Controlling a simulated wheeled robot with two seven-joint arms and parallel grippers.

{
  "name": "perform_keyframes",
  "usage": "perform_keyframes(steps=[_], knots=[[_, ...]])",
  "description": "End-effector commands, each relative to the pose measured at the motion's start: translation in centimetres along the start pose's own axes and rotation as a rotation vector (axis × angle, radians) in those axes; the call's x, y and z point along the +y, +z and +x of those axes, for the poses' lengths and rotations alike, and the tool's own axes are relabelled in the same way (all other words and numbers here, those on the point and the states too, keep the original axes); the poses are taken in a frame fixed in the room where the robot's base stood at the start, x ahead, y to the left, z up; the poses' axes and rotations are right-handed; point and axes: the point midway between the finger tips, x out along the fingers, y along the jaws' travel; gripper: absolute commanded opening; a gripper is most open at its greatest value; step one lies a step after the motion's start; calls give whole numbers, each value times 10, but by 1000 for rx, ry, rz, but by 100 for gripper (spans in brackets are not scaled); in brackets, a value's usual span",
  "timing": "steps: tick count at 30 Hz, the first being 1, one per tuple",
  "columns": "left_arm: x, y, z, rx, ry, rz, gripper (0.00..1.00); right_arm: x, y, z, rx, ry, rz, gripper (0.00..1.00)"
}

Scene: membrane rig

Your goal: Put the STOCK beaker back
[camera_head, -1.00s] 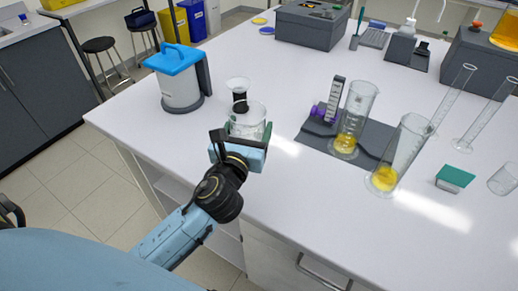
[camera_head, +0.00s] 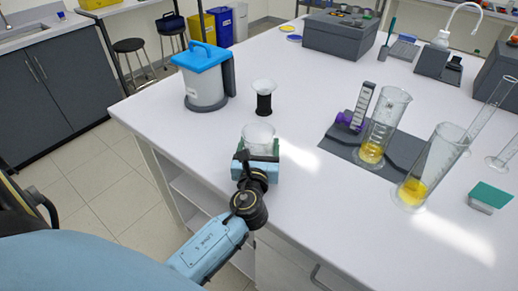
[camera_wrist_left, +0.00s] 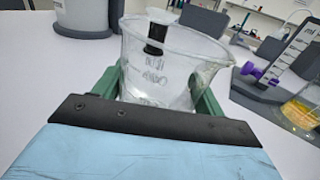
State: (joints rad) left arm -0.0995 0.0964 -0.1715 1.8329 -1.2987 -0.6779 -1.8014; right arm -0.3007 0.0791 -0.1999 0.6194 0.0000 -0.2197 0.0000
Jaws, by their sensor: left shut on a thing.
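A clear glass beaker (camera_head: 258,137) with a pouring lip is in my left gripper (camera_head: 257,152), near the front edge of the white bench. In the left wrist view the beaker (camera_wrist_left: 165,75) stands upright between the green fingers of the left gripper (camera_wrist_left: 160,95), one on each side. Printing on its wall is too blurred to read, so I cannot tell if it says STOCK. I cannot tell whether its base touches the bench. My right gripper is not in view.
A small black-and-clear vessel (camera_head: 264,100) stands just behind the beaker. A blue-lidded container (camera_head: 204,85) is at the back left. To the right, a dark mat (camera_head: 345,150) and cylinders with yellow liquid (camera_head: 384,130) stand. The white bench (camera_head: 310,200) is clear in front of the mat.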

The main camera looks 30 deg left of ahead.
Motion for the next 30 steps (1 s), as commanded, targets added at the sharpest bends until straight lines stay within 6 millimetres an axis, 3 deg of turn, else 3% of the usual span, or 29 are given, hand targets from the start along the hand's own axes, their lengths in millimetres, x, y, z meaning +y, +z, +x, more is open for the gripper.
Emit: perform_keyframes(steps=[9, 10, 15, 25, 30], knots=[[0, -2, 0, -2, 0, 0, 40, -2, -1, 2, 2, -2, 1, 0], [0, -2, 0, -2, 0, -1, 73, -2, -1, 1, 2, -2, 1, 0], [0, -1, 0, -2, 0, -1, 93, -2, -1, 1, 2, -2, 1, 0], [0, 4, 0, -2, 0, -2, 93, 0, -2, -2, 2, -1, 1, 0], [0, 1, -26, 1, 0, -2, 93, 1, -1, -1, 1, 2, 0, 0]])
